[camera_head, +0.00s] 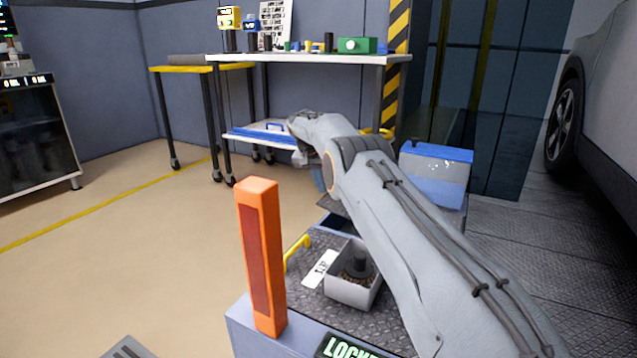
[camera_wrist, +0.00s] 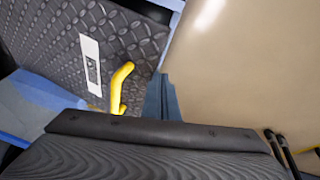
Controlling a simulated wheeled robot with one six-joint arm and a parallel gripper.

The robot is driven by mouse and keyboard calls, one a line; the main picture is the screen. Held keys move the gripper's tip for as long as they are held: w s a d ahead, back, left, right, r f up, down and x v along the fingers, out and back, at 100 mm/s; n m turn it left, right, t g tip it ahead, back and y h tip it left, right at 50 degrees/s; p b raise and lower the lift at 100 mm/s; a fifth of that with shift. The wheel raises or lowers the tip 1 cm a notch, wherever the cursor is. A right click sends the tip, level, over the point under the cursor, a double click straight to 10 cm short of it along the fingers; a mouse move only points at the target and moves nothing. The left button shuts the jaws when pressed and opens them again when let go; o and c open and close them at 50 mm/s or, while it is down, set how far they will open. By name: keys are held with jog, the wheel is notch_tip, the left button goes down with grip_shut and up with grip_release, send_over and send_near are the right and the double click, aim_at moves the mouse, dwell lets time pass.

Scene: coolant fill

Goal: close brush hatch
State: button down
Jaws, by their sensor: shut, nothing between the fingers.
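A dark diamond-plate surface (camera_head: 348,318) with a yellow handle (camera_head: 297,252) and a white label (camera_head: 320,268) lies on a low blue-grey unit in front of me. A grey open-topped box (camera_head: 351,298) on it shows a dark round post and brown grains inside. I cannot tell which part is the brush hatch, or its angle. The wrist view shows diamond plate (camera_wrist: 62,50), the label (camera_wrist: 91,64) and the yellow handle (camera_wrist: 121,86). My gripper (camera_wrist: 161,98) is shut and empty, beside the handle and apart from it in the picture. In the head view my arm mostly hides it.
An orange post (camera_head: 261,255) stands at the unit's near left corner, by a green-lettered display (camera_head: 348,347). A workbench (camera_head: 310,58) is at the back. The floor (camera_head: 130,260) at left is largely clear.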

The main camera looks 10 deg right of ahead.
notch_tip(320, 180, down, 10)
jog(key=a+b, duration=0.1)
jog(key=b, duration=0.3)
jog(key=shift+w+a+b, duration=0.15)
jog(key=shift+w+b, duration=0.2)
jog(key=shift+w, duration=0.1)
